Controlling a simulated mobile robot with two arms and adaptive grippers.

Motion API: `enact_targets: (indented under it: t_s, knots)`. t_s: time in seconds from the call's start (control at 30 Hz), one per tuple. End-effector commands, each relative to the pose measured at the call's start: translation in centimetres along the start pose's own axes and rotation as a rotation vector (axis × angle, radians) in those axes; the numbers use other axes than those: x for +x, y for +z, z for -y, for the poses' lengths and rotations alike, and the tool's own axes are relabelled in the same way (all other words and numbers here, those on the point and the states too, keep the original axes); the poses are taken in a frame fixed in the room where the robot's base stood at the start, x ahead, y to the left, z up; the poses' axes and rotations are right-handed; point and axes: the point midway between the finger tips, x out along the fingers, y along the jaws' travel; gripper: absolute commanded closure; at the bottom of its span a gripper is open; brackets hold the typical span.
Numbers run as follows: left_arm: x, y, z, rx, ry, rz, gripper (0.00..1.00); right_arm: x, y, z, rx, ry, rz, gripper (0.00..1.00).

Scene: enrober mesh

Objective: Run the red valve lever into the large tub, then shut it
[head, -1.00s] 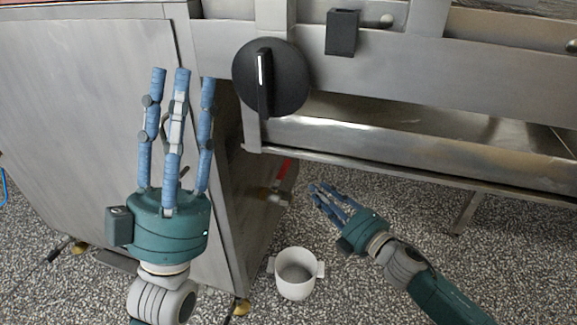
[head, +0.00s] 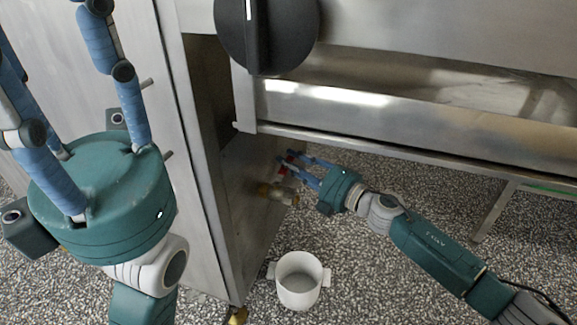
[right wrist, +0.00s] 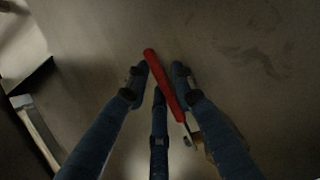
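The red valve lever (head: 283,170) is on a brass valve (head: 277,192) low on the steel cabinet's side. In the right wrist view the lever (right wrist: 164,82) runs up between my right fingers. My right gripper (head: 291,161) is open around the lever; its fingers (right wrist: 159,78) are spread, the right one very close to it. I cannot tell if any finger touches it. The white two-handled tub (head: 299,291) stands upright on the floor below the valve, its inside grey. My left gripper (head: 62,62) is open and empty in the left foreground, its fingertips partly out of view.
The steel cabinet (head: 228,262) fills the left side. A black knob (head: 266,32) and the machine's lower steel edge (head: 400,158) lie above my right arm. A machine leg (head: 494,212) stands at the right. The speckled floor (head: 390,285) right of the tub is clear.

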Motion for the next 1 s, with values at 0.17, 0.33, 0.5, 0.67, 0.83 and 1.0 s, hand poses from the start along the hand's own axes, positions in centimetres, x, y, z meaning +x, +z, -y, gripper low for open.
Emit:
enact_targets:
  t_s: [0.17, 0.33, 0.5, 0.67, 0.83, 1.0]
  knots:
    - [0.17, -0.23, -0.09, 0.001, 0.004, -0.011, 0.60, 0.88, -0.02, 0.00, 0.000, 0.000, 0.000, 0.76]
    - [0.24, -0.21, -0.10, 0.002, 0.005, -0.010, 0.60, 0.90, -0.02, -0.05, 0.000, 0.000, 0.000, 0.76]
    - [0.24, -0.20, -0.10, 0.001, 0.005, -0.010, 0.60, 0.88, -0.03, -0.04, 0.000, 0.000, 0.000, 0.97]
    - [0.23, -0.19, -0.11, 0.001, 0.005, -0.010, 0.60, 0.87, -0.05, -0.02, 0.001, 0.000, -0.001, 1.00]
    - [0.45, -0.21, -0.09, 0.001, 0.005, -0.011, 0.60, 0.81, -0.09, -0.06, 0.002, -0.001, 0.005, 1.00]
    - [0.13, 0.37, 0.23, -0.002, -0.008, 0.018, 0.60, 0.45, -0.03, -0.24, 0.004, -0.002, 0.045, 1.00]
